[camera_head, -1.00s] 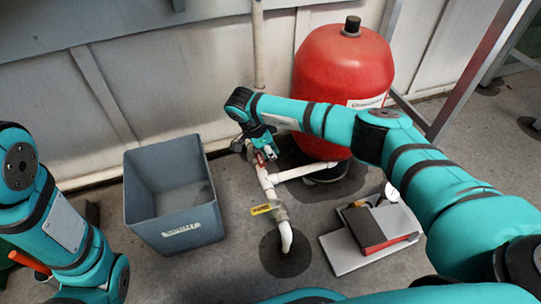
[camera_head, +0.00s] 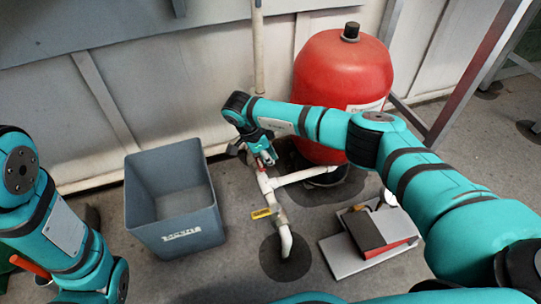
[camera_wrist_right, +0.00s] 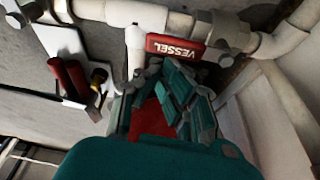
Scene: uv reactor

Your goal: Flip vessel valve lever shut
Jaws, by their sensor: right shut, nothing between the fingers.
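The red lever or tag marked VESSEL (camera_wrist_right: 175,47) lies along the white pipe in the right wrist view, just beyond my right fingertips. In the head view my right gripper (camera_head: 264,155) hangs over the upper end of the white pipe run (camera_head: 265,185), in front of the red tank (camera_head: 345,85). The gripper is shut with nothing in it, its fingers close to the VESSEL piece; I cannot tell whether they touch it. In the head view the gripper largely hides that piece. Only my left arm shows at the left; its gripper is out of view.
A yellow tag (camera_head: 261,213) sits lower on the pipe, which bends down to the floor. A grey open bin (camera_head: 180,240) stands left of the pipe. A flat tray (camera_head: 343,262) with a dark and red box (camera_head: 367,230) lies to the right. The wall is behind.

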